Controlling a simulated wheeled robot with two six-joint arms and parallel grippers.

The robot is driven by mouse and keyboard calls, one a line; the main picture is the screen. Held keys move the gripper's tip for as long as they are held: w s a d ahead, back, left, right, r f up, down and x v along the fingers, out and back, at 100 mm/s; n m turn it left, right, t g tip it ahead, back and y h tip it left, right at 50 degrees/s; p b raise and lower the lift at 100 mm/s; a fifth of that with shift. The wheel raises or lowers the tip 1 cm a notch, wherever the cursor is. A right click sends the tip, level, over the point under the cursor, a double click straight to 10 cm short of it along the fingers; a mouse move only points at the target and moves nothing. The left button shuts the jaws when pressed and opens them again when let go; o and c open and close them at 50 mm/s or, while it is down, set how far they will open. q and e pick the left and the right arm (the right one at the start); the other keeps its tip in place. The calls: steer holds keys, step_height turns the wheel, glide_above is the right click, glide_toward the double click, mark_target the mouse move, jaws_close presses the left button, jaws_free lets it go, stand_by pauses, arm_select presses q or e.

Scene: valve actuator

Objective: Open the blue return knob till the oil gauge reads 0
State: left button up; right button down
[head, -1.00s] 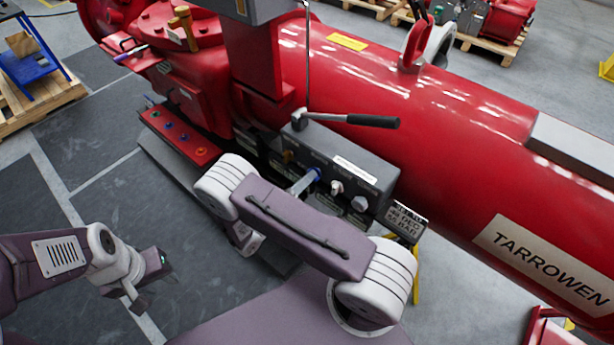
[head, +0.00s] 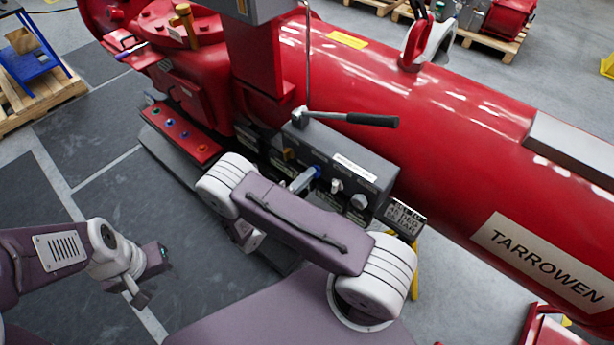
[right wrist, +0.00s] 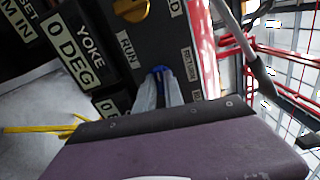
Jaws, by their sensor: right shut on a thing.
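The blue return knob (head: 316,172) is on the front of the grey control box (head: 345,152). In the right wrist view, the blue knob (right wrist: 160,70) shows between the fingertips of my right gripper (right wrist: 159,88), beside a RETURN label. My right gripper (head: 304,182) is shut on it in the head view, behind my own arm. My left gripper (head: 152,275) hangs open and empty over the floor at lower left. A YOKE readout (right wrist: 75,50) shows 0 DEG. A readout below it is partly hidden by my wrist. I cannot identify the oil gauge's reading.
A white knob (head: 336,186) sits right of the blue one. A black-handled lever (head: 345,118) sticks out above the box. A small sign (head: 403,218) hangs at its right end. A red button panel (head: 182,133) lies left. The large red cylinder (head: 440,140) runs behind.

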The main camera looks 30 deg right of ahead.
steer(key=c, duration=1.4)
jaws_free()
steer(key=shift+c, duration=0.2)
steer(key=b+v, duration=0.2)
steer(key=v, duration=0.7)
